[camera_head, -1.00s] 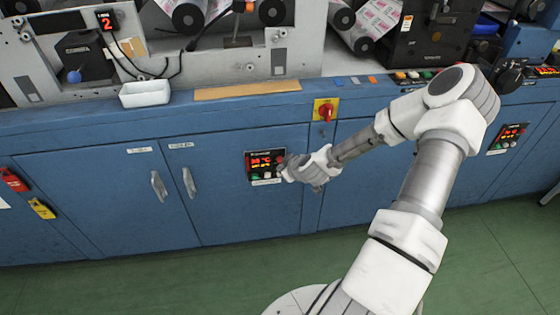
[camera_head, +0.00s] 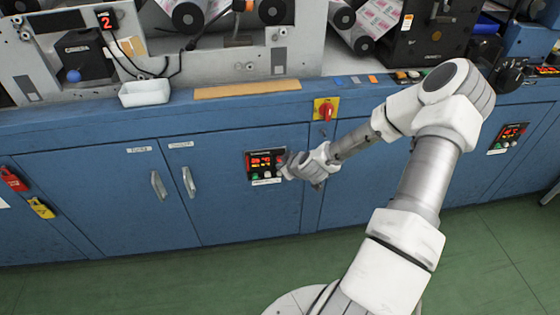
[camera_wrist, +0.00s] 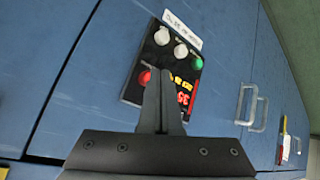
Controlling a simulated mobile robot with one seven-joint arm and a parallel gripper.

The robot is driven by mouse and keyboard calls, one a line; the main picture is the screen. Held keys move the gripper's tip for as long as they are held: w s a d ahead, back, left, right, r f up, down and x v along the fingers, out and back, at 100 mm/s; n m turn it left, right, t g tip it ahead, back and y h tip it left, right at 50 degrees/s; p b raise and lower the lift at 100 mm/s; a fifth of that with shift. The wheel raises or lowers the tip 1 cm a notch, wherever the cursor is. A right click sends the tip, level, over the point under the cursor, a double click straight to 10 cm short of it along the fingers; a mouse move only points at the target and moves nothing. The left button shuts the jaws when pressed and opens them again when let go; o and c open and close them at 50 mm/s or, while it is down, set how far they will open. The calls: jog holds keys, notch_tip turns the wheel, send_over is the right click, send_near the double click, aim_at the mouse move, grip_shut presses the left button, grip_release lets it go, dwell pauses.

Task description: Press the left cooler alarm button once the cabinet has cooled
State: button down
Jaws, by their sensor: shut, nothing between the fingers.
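The left cooler panel (camera_head: 251,160) is a black box with lit digits on the blue cabinet front. In the wrist view, the panel (camera_wrist: 133,92) shows tilted, with two pale buttons (camera_wrist: 161,37) (camera_wrist: 180,50), a green button (camera_wrist: 197,62) and a red button (camera_wrist: 145,77). Red and yellow digits (camera_wrist: 184,97) are partly hidden by my fingers. My gripper (camera_head: 282,170) is shut and empty at the panel's right side. In the wrist view, its fingertips (camera_wrist: 160,72) overlap the panel close to the red button. I cannot tell whether they touch it.
A second panel (camera_head: 509,138) sits farther right. Cabinet door handles (camera_head: 189,182) stick out left of the panel. A red rotary switch (camera_head: 326,110) is above my forearm. A white tray (camera_head: 145,93) stands on the ledge. Green floor is open in front.

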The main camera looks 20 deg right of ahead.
jog(key=shift+w+d, duration=0.15)
jog(key=shift+w, duration=0.4)
dwell(0.9)
jog(key=shift+s, duration=0.1)
jog(key=shift+s+a, duration=0.25)
jog(key=shift+s, duration=0.55)
jog(key=shift+s, duration=0.1)
jog(key=s, duration=0.2)
jog(key=s+a, duration=0.1)
jog(key=s, duration=0.1)
jog(key=shift+s+a+b, duration=0.2)
jog(key=shift+s+b, duration=0.15)
dwell(0.4)
